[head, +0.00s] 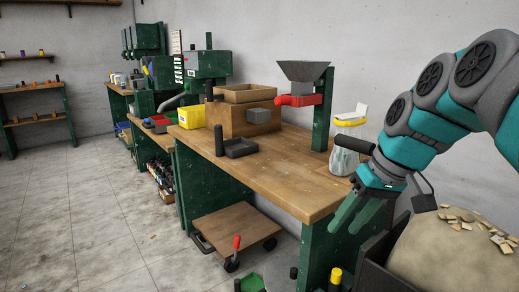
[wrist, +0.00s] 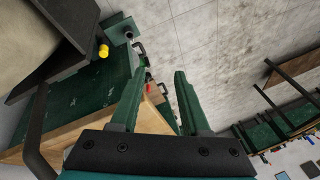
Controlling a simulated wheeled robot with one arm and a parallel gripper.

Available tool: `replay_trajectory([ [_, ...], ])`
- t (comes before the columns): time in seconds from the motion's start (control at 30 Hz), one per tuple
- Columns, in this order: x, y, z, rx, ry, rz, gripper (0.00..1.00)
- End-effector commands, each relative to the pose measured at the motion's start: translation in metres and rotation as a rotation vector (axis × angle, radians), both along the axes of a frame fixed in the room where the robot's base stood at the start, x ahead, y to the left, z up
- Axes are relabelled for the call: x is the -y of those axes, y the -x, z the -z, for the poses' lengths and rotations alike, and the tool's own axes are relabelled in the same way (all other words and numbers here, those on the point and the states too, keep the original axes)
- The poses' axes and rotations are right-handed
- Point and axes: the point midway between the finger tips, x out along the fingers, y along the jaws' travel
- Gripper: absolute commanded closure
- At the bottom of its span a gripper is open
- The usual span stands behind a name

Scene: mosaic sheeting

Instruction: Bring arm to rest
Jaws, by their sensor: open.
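My gripper (head: 349,212) is at the right of the head view, at the end of my teal and grey arm, pointing down. It is beside the near right end of the wooden workbench (head: 285,182). In the wrist view my gripper (wrist: 157,85) shows two green fingers apart with nothing held between them. Beyond the fingers are the bench edge and the tiled floor.
A dark bin (head: 371,262) with a sack (head: 445,258) topped by small chips stands close below my arm. A low trolley (head: 236,226) is beneath. Floor at left is free.

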Motion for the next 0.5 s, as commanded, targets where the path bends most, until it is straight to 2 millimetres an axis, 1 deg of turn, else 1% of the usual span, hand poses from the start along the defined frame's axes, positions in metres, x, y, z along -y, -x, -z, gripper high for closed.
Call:
replay_trajectory([
  [0.03,-0.010,0.017,0.018,-0.044,0.016,0.004,0.54],
  [0.17,-0.024,0.056,0.058,-0.129,0.065,0.038,0.54],
  [0.2,-0.028,0.069,0.071,-0.158,0.082,0.047,0.54],
  [0.33,-0.032,0.113,0.112,-0.235,0.145,0.083,0.54],
  [0.5,-0.029,0.173,0.161,-0.322,0.231,0.129,0.54],
])
